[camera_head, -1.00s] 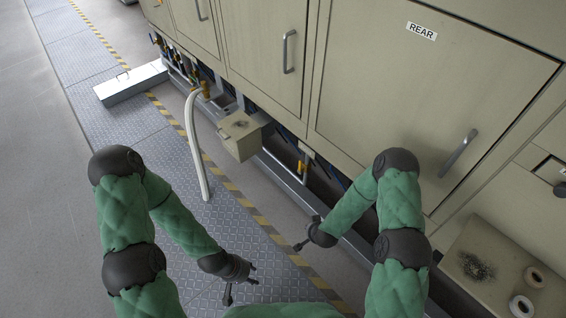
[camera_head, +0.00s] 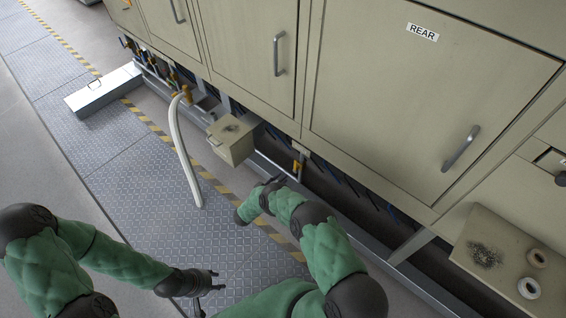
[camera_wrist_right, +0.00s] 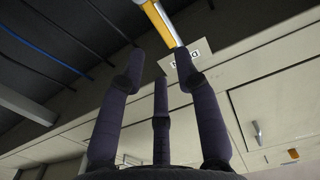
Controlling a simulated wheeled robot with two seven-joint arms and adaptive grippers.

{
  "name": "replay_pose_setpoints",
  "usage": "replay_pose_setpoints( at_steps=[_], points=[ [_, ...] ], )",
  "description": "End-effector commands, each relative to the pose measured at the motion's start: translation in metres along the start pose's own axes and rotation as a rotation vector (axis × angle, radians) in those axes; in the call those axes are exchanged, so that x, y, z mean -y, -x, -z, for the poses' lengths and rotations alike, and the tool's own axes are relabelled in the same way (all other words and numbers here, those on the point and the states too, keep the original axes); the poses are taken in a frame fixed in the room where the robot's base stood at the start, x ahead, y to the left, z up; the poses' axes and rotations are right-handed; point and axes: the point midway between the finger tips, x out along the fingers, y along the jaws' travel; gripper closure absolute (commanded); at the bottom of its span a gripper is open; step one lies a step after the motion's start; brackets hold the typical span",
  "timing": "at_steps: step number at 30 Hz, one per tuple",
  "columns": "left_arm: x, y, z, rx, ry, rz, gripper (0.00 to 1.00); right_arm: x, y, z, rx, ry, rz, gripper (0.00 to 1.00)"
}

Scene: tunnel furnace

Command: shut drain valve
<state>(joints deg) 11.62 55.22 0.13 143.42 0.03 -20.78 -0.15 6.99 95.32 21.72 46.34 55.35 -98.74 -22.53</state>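The drain valve's yellow handle (camera_head: 297,167) is on a pipe under the cabinets in the head view. In the right wrist view the yellow handle (camera_wrist_right: 162,22) is at the top, near a label (camera_wrist_right: 186,60) that seems to read DRAIN upside down. My right gripper (camera_wrist_right: 160,65) has its three fingers spread, with the handle's end close to the right fingertip; contact cannot be told. In the head view the right gripper (camera_head: 272,181) is small and partly hidden by its arm, just left of the valve. My left gripper (camera_head: 212,285) is open and empty over the floor plates.
A beige box (camera_head: 230,140) sticks out left of the valve. A white hose (camera_head: 180,150) hangs from another yellow valve (camera_head: 184,94). A metal rail (camera_head: 345,222) runs along the cabinet base. A ledge (camera_head: 490,245) with two rolls is at right.

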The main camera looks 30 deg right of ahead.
Motion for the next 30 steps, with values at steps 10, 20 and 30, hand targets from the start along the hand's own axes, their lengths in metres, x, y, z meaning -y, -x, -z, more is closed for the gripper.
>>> replay_pose_setpoints(
  at_steps=[10, 20, 30],
  points=[
    [0.003, -0.009, 0.000, 0.001, 0.000, 0.000, 0.60, -0.003, -0.036, 0.001, -0.011, -0.002, -0.017, 0.67],
    [0.008, -0.024, 0.001, 0.001, 0.000, 0.000, 0.60, -0.003, -0.089, 0.001, -0.010, -0.002, -0.013, 0.67],
    [0.010, -0.028, 0.001, 0.000, 0.000, 0.000, 0.60, -0.003, -0.108, 0.003, -0.010, -0.002, -0.011, 0.67]
  ],
)
